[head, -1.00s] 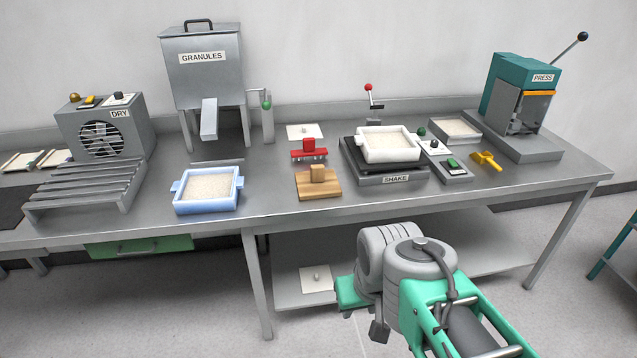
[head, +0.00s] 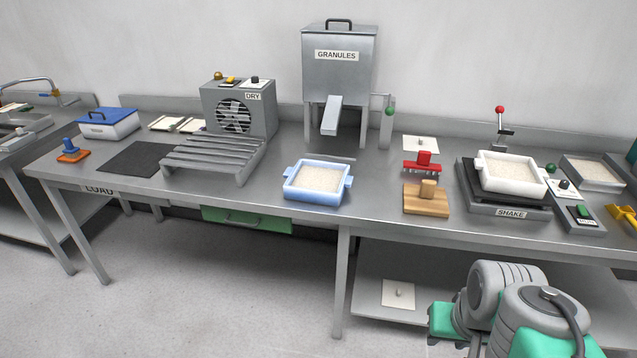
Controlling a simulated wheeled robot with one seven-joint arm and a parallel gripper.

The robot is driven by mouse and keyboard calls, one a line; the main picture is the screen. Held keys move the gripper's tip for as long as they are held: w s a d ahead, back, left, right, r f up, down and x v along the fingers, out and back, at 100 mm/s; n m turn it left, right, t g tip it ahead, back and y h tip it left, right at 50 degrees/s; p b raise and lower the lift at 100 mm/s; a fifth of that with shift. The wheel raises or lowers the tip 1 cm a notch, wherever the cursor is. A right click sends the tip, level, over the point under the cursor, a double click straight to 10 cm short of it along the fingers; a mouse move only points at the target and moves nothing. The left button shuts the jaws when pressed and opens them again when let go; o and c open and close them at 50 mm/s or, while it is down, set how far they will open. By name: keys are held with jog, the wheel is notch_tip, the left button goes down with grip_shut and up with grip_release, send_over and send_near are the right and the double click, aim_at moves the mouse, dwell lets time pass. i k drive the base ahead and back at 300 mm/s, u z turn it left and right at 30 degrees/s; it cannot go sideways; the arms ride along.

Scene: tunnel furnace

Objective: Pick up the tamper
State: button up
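A wooden block with a short upright knob (head: 426,200) lies on the steel bench in the head view, right of centre near the front edge; it looks like the tamper. A red block with a raised grip and short prongs below (head: 423,163) stands just behind it. A small orange base with a blue knob (head: 72,152) sits at the bench's far left. Part of my arm shows at the lower right, in front of the bench and below its top. My gripper's fingers are not in view. Nothing touches the wooden block from my arm.
A blue-rimmed tray of granules (head: 316,182) stands left of the wooden block. The shaker (head: 510,212) with a white tray (head: 512,175) stands to its right. The granule hopper (head: 338,65), the dryer (head: 240,110) and a slatted rack (head: 212,158) stand further left.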

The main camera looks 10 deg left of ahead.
aim_at(425, 199)
jog(key=u, duration=0.15)
jog(key=i, duration=0.9)
jog(key=u, duration=0.85)
jog(key=i, duration=0.75)
jog(key=u, duration=0.5)
